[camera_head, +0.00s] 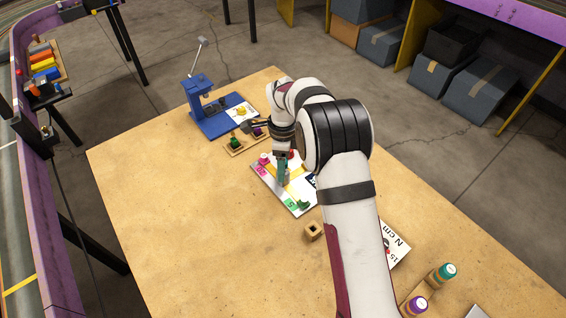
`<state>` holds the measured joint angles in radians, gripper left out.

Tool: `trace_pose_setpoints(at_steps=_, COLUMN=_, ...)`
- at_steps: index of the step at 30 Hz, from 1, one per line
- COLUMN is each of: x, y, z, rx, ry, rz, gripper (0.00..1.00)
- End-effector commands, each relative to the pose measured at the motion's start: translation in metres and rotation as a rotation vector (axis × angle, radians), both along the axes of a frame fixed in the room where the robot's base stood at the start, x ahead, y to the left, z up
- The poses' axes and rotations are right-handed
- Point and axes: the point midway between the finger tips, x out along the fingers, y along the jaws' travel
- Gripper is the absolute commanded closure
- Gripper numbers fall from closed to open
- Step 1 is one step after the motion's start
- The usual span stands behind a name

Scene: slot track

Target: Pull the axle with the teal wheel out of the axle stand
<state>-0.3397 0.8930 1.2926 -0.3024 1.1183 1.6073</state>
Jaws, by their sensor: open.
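A low wooden stand (233,152) sits near the far side of the table, left of my arm. A dark green piece (235,142) and a purple piece (257,132) stand on it; I cannot make out a teal wheel or an axle for sure. My gripper (283,178) is open and points down over a white board with coloured fields (295,207), right of and nearer than the wooden stand. Its narrow teal-grey tips are small in view, and I cannot tell whether they touch the board. My arm hides part of the board.
A blue press-like device (198,100) stands behind the wooden stand. A small wooden block with a hole (313,231) is nearer. The table's left side (170,220) is clear.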

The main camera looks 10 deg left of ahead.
Motion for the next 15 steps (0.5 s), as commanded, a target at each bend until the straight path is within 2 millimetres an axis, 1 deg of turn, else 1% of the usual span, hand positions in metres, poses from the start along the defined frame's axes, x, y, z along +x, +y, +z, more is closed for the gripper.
trace_pose_setpoints(at_steps=3, x=0.0, y=-0.0001, z=0.0002, rx=0.0, ry=0.0, rz=0.0, gripper=0.35)
trace_pose_setpoints(at_steps=4, x=0.0, y=-0.0001, z=0.0002, rx=0.0, ry=0.0, rz=0.0, gripper=0.38)
trace_pose_setpoints(at_steps=8, x=0.0, y=-0.0001, z=0.0003, rx=0.0, ry=0.0, rz=0.001, gripper=0.62)
trace_pose_setpoints(at_steps=9, x=0.0, y=-0.0001, z=0.0004, rx=0.0, ry=0.0, rz=0.001, gripper=0.69)
trace_pose_setpoints(at_steps=11, x=0.0, y=-0.0001, z=0.0004, rx=0.0, ry=0.0, rz=0.001, gripper=0.8)
trace_pose_setpoints(at_steps=12, x=0.0, y=-0.0001, z=0.0005, rx=0.0, ry=0.0, rz=0.001, gripper=0.87)
trace_pose_setpoints(at_steps=14, x=0.0, y=-0.0001, z=0.0005, rx=0.0, ry=0.0, rz=0.001, gripper=0.98)
trace_pose_setpoints(at_steps=15, x=-0.0001, y=-0.0001, z=0.0005, rx=0.0, ry=0.0, rz=0.001, gripper=1.0)
